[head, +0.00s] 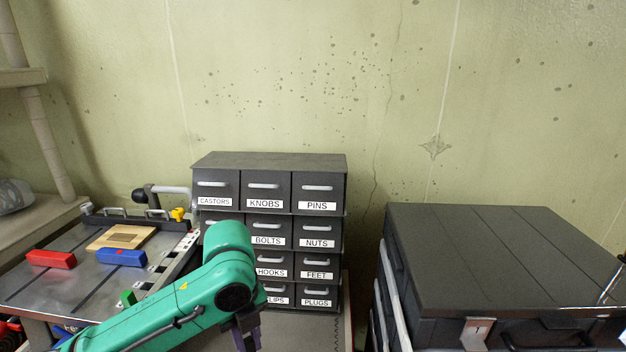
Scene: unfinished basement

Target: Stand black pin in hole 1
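My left arm reaches in from the lower left. Its dark gripper (247,334) points down in front of the lower drawers of a dark cabinet, and I cannot tell whether it is open or shut. My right gripper is not in view. I cannot make out a black pin anywhere. The drawer labelled PINS (317,186), at the cabinet's top right, is shut. A light wooden board (121,237) lies on the metal worktop at the left. No hole marked 1 can be made out from here.
The small-parts cabinet (270,161) stands against the wall. A red block (51,259), a blue block (121,257) and a green block (128,298) lie on the worktop (50,290). A large dark chest (480,255) stands at the right, with a gap between it and the cabinet.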

